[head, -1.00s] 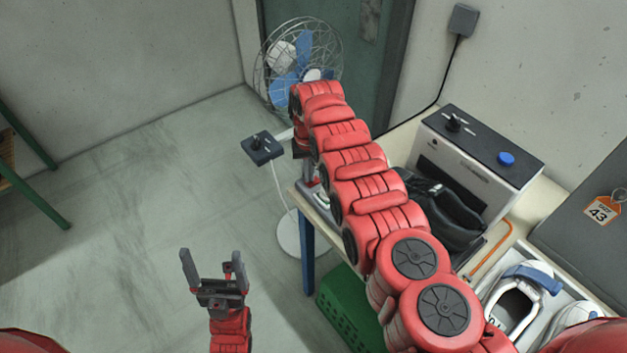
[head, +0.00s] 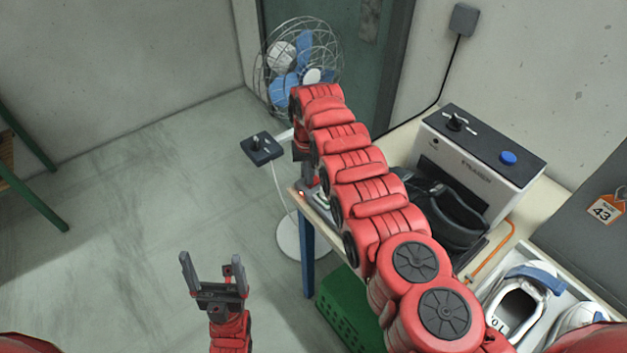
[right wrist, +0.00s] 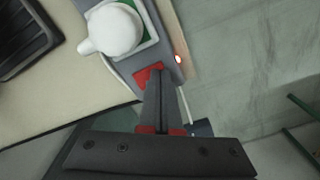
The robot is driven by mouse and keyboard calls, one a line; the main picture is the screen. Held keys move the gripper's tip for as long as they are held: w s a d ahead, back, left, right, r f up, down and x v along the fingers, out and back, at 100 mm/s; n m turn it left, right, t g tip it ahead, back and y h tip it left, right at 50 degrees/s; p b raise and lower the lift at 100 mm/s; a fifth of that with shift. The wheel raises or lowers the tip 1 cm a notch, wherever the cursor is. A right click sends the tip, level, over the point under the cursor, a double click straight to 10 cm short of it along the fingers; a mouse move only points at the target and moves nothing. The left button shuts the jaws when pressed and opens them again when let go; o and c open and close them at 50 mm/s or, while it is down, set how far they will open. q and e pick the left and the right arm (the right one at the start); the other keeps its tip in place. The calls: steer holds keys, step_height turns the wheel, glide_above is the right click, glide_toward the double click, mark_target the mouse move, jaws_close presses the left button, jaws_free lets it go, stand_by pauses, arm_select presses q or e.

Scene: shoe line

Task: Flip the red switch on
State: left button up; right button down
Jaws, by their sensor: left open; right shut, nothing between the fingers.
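The red switch (right wrist: 145,75) is a small red patch on a grey strip-shaped unit (right wrist: 122,68) at the table edge, in the right wrist view. My right gripper (right wrist: 155,78) is shut and empty, with its fingertips at the switch and partly covering it. I cannot tell whether they touch it or which way it is tipped. A small light (right wrist: 178,58) glows on the unit beside it. In the head view my right arm hides most of the unit and the switch. My left gripper (head: 213,275) is open and empty above the floor, well left of the table.
A white object (right wrist: 112,30) stands on the unit. On the table are a dark shoe (head: 450,220), a white machine with a blue button (head: 508,158), and a tray with white shoes (head: 520,300). A pedestal control box (head: 262,148) and a fan (head: 300,70) stand behind.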

steer(key=shift+r+p, duration=0.7)
steer(key=shift+p, duration=0.15)
step_height(320, 180, up, 5)
steer(key=p, duration=0.4)
steer(key=shift+r+p, duration=0.2)
steer(key=shift+p, duration=0.15)
